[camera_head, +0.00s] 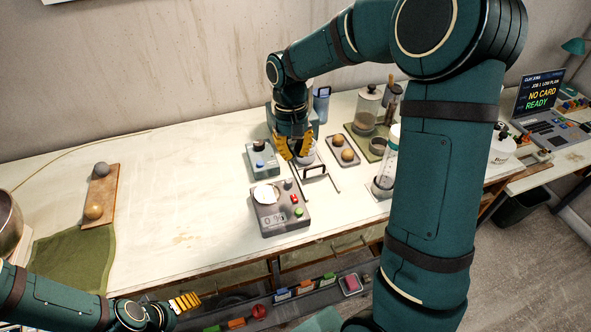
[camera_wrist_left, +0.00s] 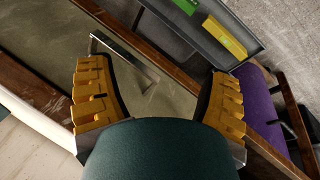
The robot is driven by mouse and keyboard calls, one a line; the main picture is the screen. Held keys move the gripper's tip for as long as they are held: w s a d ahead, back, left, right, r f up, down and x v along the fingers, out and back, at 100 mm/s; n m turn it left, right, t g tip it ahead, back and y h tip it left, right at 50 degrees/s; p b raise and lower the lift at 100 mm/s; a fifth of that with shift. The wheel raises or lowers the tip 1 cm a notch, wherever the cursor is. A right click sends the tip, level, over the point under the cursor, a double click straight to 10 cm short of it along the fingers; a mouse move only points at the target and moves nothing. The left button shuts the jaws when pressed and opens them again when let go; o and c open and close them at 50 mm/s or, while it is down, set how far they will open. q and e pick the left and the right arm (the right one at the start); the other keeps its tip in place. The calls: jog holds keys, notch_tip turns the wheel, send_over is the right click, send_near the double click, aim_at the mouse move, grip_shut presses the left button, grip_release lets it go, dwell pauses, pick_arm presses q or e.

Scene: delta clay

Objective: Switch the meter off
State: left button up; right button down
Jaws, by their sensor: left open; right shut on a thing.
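A grey device (camera_head: 280,210) with a small display, a red and a green button and a pale round disc on top sits near the table's front. A small teal box (camera_head: 262,160) with a dark knob on top stands behind it. I cannot tell for sure which is the meter. My right gripper (camera_head: 296,156) points down just right of the teal box, shut on a pale rounded thing (camera_head: 308,155) that its fingers partly hide. My left gripper (camera_head: 186,302) is open and empty, low in front of the table; its spread fingers show in the left wrist view (camera_wrist_left: 160,100).
A small tray with two brown balls (camera_head: 347,155), glass jars (camera_head: 368,105) and a clear cylinder (camera_head: 386,165) stand to the right. A wooden board (camera_head: 101,190) with two balls and a green cloth (camera_head: 72,262) lie at left. The table's middle left is clear.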

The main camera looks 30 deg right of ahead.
aim_at(298, 200)
pick_arm(q)
jog(key=shift+s+f+b, duration=0.1)
jog(key=shift+f+b, duration=0.65)
jog(key=shift+f, duration=0.1)
pick_arm(e)
jog(key=f, duration=0.4)
jog(key=s+f, duration=0.1)
jog(key=f, duration=0.3)
jog(key=s+f, duration=0.1)
jog(key=f, duration=0.4)
jog(key=shift+s+a, duration=0.15)
jog(key=shift+a, duration=0.1)
jog(key=t+b, duration=0.1)
jog(key=b, duration=0.1)
jog(key=f+t+b, duration=0.1)
jog(key=b, duration=0.1)
jog(key=shift+s+a+h+b, duration=0.1)
jog(key=shift+s+h+b, duration=0.15)
jog(key=shift+h+b, duration=0.1)
jog(key=shift+t+b, duration=0.5)
pick_arm(q)
notch_tip(298, 200, down, 6)
jog(key=s, duration=0.2)
jog(key=shift+d+r+g, duration=0.15)
jog(key=shift+d+g, duration=0.05)
jog(key=shift+g, duration=0.1)
pick_arm(e)
jog(key=shift+s+r, duration=0.1)
jog(key=shift+s, duration=0.05)
